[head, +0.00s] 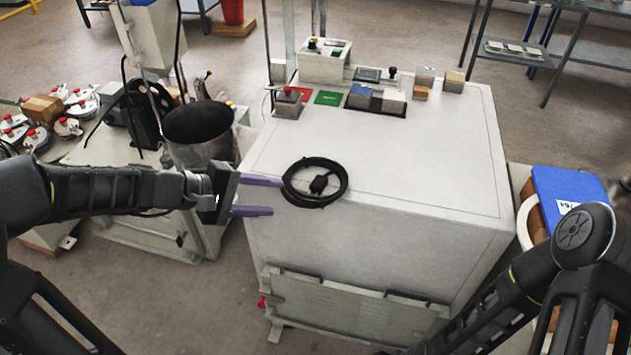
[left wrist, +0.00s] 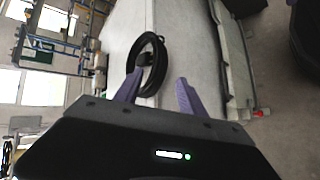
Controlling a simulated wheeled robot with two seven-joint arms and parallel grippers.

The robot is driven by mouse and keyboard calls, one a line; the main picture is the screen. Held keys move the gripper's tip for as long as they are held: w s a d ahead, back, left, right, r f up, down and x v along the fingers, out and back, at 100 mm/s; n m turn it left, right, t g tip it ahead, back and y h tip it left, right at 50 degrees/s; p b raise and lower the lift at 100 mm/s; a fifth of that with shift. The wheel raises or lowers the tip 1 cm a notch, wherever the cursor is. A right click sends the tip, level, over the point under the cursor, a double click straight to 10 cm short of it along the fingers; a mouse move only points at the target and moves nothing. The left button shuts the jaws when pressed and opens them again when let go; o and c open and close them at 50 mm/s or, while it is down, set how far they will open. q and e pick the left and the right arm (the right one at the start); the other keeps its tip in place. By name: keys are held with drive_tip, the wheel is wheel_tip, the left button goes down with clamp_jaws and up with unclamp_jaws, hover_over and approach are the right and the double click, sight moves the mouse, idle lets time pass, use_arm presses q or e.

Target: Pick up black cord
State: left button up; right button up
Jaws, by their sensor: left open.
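The black cord (head: 315,203) is a coil with a black plug in its middle, lying flat on the left front part of the white cabinet's top (head: 400,170). My left gripper (head: 277,197) is open, with two purple fingers pointing right at the left edge of the cabinet. The far finger's tip is close to the coil's left side; I cannot tell if they touch. In the left wrist view, the black cord (left wrist: 155,66) shows ahead, nearer the left finger, and the left gripper (left wrist: 158,90) has nothing between its fingers. My right gripper is not in view.
Small boxes, a green card (head: 327,98) and a red card stand or lie along the cabinet's back edge. The cabinet top right of the cord is clear.

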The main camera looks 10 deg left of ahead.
sight(290, 196)
use_arm(q)
drive_tip(key=shift+w+x, duration=0.15)
drive_tip(key=shift+x, duration=1.2)
drive_tip(key=shift+w+x, duration=0.15)
drive_tip(key=shift+x, duration=1.15)
drive_tip(key=shift+a+r, duration=0.15)
clamp_jaws()
